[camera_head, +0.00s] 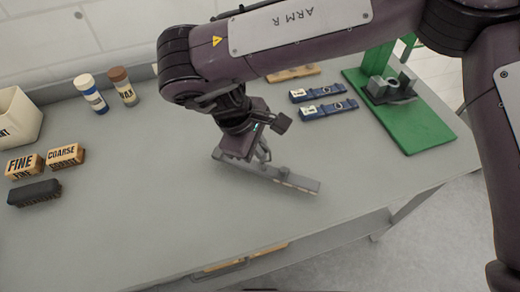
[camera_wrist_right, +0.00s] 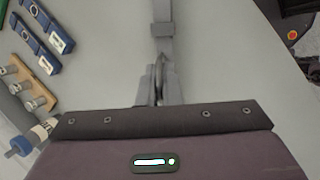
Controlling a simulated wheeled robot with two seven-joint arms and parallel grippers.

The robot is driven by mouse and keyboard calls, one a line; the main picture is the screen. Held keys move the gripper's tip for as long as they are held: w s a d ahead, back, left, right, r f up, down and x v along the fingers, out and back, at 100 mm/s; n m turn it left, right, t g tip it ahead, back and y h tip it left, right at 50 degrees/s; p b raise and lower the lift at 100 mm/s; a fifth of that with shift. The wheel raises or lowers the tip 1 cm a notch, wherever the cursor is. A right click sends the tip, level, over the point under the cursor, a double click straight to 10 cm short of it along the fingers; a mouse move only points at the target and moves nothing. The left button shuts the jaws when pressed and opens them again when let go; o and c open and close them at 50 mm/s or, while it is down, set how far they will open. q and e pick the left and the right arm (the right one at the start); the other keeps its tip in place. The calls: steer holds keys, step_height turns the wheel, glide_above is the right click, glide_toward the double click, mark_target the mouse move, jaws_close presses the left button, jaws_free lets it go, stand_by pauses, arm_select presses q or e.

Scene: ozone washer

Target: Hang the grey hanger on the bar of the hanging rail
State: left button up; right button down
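The grey hanger (camera_head: 297,181) is a long narrow bar at the front middle of the grey table in the head view. It also shows in the right wrist view as a grey strip (camera_wrist_right: 162,35) running away from the fingers. My right gripper (camera_head: 263,155) points down at the hanger, and its fingers look closed on it; the wrist body hides part of the grip. In the right wrist view the fingertips (camera_wrist_right: 158,78) are close together at the strip. I cannot tell whether the hanger touches the table. My left gripper is not in view. I cannot make out the hanging rail or its bar.
Two blue tools (camera_head: 328,109) lie behind the gripper. A green stand (camera_head: 428,130) with a grey fixture is at the right. Wooden blocks (camera_head: 66,156), a dark block (camera_head: 35,193), two bottles (camera_head: 91,94) and a white bin (camera_head: 15,115) are at the left. The table's front left is clear.

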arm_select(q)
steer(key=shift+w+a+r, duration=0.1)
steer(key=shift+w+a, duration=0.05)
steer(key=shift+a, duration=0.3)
arm_select(e)
steer(key=shift+w+f, duration=0.1)
steer(key=shift+f, duration=0.85)
steer(key=c, duration=2.1)
jaws_free()
steer(key=shift+f, duration=0.1)
steer(key=o, duration=0.5)
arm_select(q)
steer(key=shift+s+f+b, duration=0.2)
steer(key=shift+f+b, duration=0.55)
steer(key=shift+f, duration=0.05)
arm_select(e)
steer(key=v, duration=1.2)
